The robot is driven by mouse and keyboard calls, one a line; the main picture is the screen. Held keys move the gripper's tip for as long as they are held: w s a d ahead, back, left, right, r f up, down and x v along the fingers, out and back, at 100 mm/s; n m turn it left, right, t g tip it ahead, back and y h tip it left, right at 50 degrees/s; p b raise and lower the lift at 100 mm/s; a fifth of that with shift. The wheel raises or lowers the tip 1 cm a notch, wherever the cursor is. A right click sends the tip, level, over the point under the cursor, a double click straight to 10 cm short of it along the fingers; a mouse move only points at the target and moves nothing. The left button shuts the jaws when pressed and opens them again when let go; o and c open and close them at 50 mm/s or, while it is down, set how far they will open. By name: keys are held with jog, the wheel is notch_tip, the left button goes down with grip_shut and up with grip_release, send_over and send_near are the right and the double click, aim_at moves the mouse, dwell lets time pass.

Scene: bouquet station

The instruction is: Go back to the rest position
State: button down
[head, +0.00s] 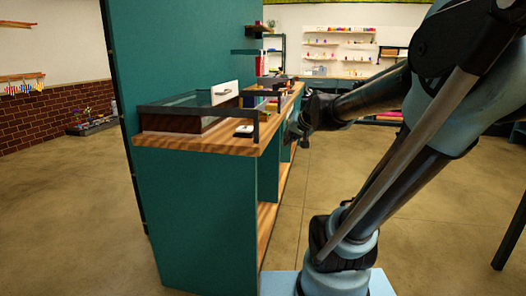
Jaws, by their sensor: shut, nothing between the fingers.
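My gripper (297,131) is small in the head view, close to the right edge of the wooden counter (205,143). It is shut and holds nothing. My arm reaches in from the right side of the picture, with its wrist bent down by the counter's edge. Part of the gripper is hard to make out against the dark shelf front.
The counter sits on a green cabinet (195,210) with a tall green panel (180,50) behind. A dark-framed glass case (175,122) and small coloured items stand on top. Open concrete floor (70,220) lies left. A dark table leg (507,235) stands at right.

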jog(key=s+d+f+n+g+h, duration=0.15)
jog(key=s+d+f+h, duration=0.25)
jog(key=s+d+f, duration=0.5)
jog(key=s+f+g, duration=0.2)
jog(key=s+f, duration=0.2)
jog(key=s, duration=0.4)
jog(key=s+f+g, duration=0.3)
jog(key=s+f, duration=0.1)
jog(key=s, duration=0.4)
jog(key=shift+s+d+f, duration=0.15)
jog(key=shift+d+f, duration=0.05)
jog(key=shift+f, duration=0.15)
jog(key=shift+w+f, duration=0.2)
jog(key=shift+w, duration=0.3)
